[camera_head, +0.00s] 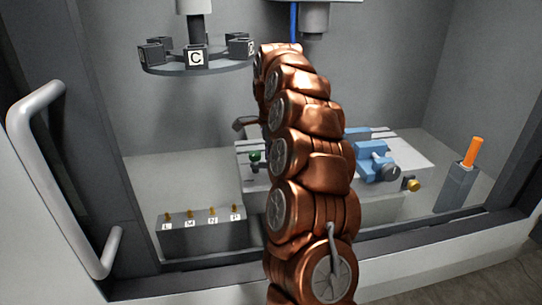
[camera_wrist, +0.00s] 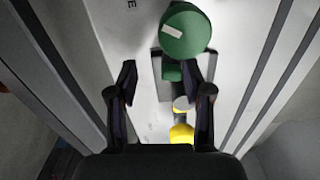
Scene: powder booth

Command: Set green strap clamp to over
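The green strap clamp (camera_wrist: 190,32) shows in the wrist view as a round green knob with a white mark on top. A smaller green part and a dark base lie just below it in the picture. In the head view a small green piece (camera_head: 255,156) of it shows on the pale table, left of my arm. My gripper (camera_wrist: 166,72) is open and empty. Its two dark fingers point towards the clamp, and the knob lies beyond the fingertips, nearer the right one. I cannot tell their height apart. In the head view my arm hides most of the gripper.
A yellow-tipped part (camera_wrist: 181,134) lies below the clamp in the wrist view. A blue vise (camera_head: 372,160) stands on the slotted table (camera_head: 410,150), right of my arm. A lettered carousel (camera_head: 195,66) hangs upper left. An orange-handled tool (camera_head: 473,152) stands in a grey holder (camera_head: 457,188) at right.

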